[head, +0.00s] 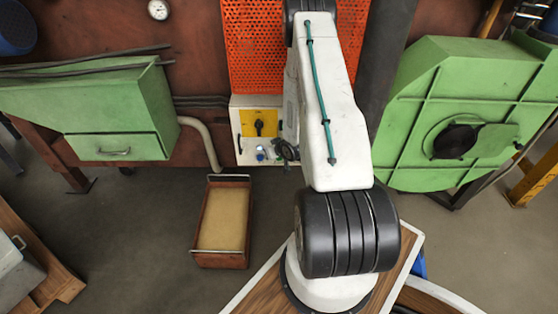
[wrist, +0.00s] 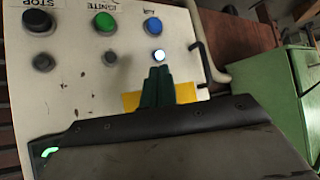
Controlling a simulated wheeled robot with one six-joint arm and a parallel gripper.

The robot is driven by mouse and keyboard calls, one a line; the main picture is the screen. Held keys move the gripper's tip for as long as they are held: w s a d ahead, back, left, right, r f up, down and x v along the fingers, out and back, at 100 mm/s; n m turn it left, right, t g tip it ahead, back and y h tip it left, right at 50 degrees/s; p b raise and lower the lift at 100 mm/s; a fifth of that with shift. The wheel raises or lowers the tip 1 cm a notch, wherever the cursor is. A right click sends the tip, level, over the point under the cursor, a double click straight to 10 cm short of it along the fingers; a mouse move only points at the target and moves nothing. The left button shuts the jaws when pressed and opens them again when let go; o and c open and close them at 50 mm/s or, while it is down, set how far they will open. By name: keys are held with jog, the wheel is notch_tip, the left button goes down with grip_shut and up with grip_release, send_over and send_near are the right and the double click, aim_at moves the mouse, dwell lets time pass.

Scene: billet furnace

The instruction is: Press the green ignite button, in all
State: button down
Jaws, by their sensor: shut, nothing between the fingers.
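My gripper (wrist: 159,72) is shut and empty. Its tips appear below the blue button, by a lit white lamp (wrist: 158,56), and lower right of the green button. I cannot tell whether they touch the panel. In the head view my arm hides the green button; my gripper (head: 286,151) shows partly beside the arm.
The panel (head: 238,148) has a yellow plate with a black rotary switch (head: 259,127). A perforated orange guard (head: 265,55) is above it. Green housings stand left (head: 110,105) and right (head: 450,100). A wooden box (head: 222,222) stands on the floor below.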

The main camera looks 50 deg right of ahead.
jog(key=s+a+f+m+t, duration=0.1)
jog(key=s+f+t, duration=0.1)
jog(key=s+f, duration=0.5)
notch_tip(320, 180, down, 5)
jog(key=shift+s+a+r+m, duration=0.2)
jog(key=shift+a+m, duration=0.1)
jog(key=shift+m, duration=0.1)
jog(key=w+d, duration=0.5)
jog(key=d, duration=0.1)
jog(key=shift+w+d, duration=0.35)
jog(key=shift+w, duration=0.05)
jog(key=shift+w+d, duration=0.1)
dwell(1.4)
jog(key=shift+w+d, duration=0.2)
jog(key=shift+w+d, duration=0.25)
jog(key=shift+d, duration=0.05)
dwell(0.7)
dwell(0.4)
jog(key=shift+s+a, duration=0.5)
jog(key=shift+a, duration=0.1)
